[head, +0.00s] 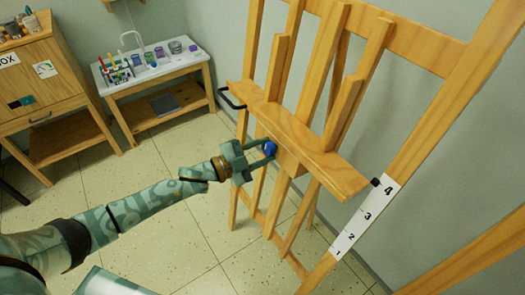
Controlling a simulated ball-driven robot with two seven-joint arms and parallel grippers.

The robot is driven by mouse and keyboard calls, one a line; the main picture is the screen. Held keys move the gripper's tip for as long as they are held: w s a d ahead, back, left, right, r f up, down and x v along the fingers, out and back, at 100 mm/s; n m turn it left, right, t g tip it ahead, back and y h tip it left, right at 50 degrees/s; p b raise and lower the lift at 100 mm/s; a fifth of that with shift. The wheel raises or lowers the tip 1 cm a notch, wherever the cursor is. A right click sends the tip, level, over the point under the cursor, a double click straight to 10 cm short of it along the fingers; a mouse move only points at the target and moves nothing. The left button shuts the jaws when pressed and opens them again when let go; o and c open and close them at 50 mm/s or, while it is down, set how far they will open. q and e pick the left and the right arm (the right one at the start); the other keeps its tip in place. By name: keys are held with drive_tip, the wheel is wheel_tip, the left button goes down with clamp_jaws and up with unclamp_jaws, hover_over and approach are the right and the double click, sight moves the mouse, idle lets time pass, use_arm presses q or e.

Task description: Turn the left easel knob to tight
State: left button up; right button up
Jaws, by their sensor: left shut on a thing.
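The wooden easel (300,133) stands at the centre right, with a wide ledge across its front. A blue knob (270,148) sits on the easel just under the ledge. My left gripper (268,150) reaches in from the left and is shut on the blue knob, with its fingers on either side of it. Part of the knob is hidden by the fingers, and I cannot tell which way it is turned. My right gripper is not in the head view.
A white strip with numbers (365,218) is on the easel's right leg. A black handle (231,99) sticks out at the ledge's left end. A sink table (160,75) and a wooden cabinet (45,90) stand at the back left. The tiled floor between is clear.

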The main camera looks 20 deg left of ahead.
use_arm(q)
drive_tip(key=m, duration=0.3)
drive_tip(key=m+g, duration=0.1)
drive_tip(key=m, duration=0.3)
drive_tip(key=shift+a+g, duration=0.1)
drive_tip(key=shift+g, duration=0.2)
drive_tip(key=m, duration=0.3)
drive_tip(key=m+g, duration=0.1)
drive_tip(key=m, duration=0.1)
drive_tip(key=shift+r+m+y+p, duration=0.1)
drive_tip(key=shift+m+y+p, duration=0.2)
drive_tip(key=shift+m+p, duration=0.1)
drive_tip(key=shift+w, duration=0.1)
drive_tip(key=o, duration=1)
drive_tip(key=v, duration=1.6)
drive_tip(key=shift+a, duration=0.15)
